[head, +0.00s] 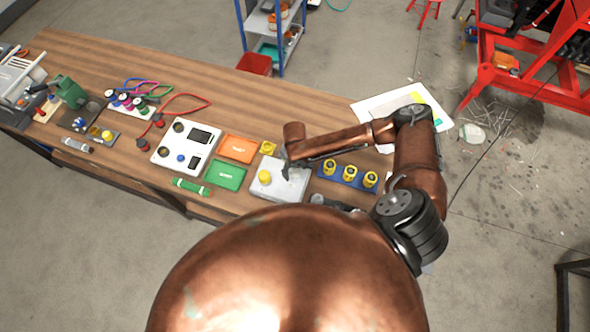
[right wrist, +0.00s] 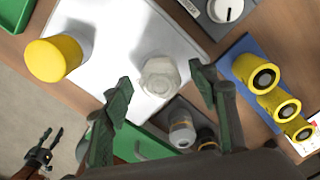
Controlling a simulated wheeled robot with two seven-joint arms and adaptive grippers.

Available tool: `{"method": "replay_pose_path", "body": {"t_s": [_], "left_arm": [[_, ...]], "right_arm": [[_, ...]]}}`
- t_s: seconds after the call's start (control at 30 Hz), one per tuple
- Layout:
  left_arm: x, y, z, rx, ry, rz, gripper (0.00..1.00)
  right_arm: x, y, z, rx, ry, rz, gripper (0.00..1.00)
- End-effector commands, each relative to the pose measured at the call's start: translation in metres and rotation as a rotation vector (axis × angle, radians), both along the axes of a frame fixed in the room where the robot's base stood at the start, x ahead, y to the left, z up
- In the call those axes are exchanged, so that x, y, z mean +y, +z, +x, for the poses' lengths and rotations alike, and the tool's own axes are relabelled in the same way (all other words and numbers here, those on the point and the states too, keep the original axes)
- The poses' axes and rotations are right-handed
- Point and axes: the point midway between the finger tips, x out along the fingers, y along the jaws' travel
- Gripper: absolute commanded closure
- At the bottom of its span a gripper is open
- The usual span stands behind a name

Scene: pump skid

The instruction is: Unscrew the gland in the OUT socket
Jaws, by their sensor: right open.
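A pale grey box (head: 275,190) lies on the bench, and its top fills the middle of the right wrist view (right wrist: 112,22). A round yellow cap (head: 264,177) stands on its left part and also shows in the right wrist view (right wrist: 53,60). A whitish hexagonal gland (right wrist: 159,77) stands on the same top. My right gripper (head: 287,171) is over the box's right part. In the right wrist view its green fingertips (right wrist: 157,84) are apart, on either side of the gland, with gaps. No OUT label is legible. A dark, copper-armed shape at lower left may be my left gripper.
A blue rack (head: 347,178) with yellow fittings stands just right of the box. A green tray (head: 225,175) and an orange tray (head: 238,149) lie left of it. A small grey unit with a round dial (right wrist: 226,8) is beyond the box. A white panel (head: 185,147) lies farther left.

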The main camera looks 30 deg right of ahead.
Motion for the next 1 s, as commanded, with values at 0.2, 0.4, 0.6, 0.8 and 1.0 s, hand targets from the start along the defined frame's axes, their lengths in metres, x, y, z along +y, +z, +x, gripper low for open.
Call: {"method": "replay_pose_path", "body": {"t_s": [0.2,0.4,0.6,0.8,1.0], "left_arm": [[0.000,0.000,0.000,0.000,0.000,0.000,0.60],[0.000,0.004,0.000,0.000,0.000,0.000,0.60],[0.000,0.024,0.000,-0.001,0.000,0.000,0.60],[0.000,0.037,0.001,-0.001,0.000,0.000,0.60],[0.000,0.043,0.001,-0.002,0.001,0.000,0.60]], "right_arm": [[0.000,0.000,0.000,0.000,-0.001,0.000,0.46],[0.000,0.001,0.000,0.001,-0.023,0.000,0.46],[0.000,0.004,-0.001,0.002,-0.207,0.001,0.46],[0.000,0.002,-0.001,0.002,-0.373,0.000,0.46],[0.000,0.001,-0.001,0.001,-0.448,-0.001,0.46]]}}
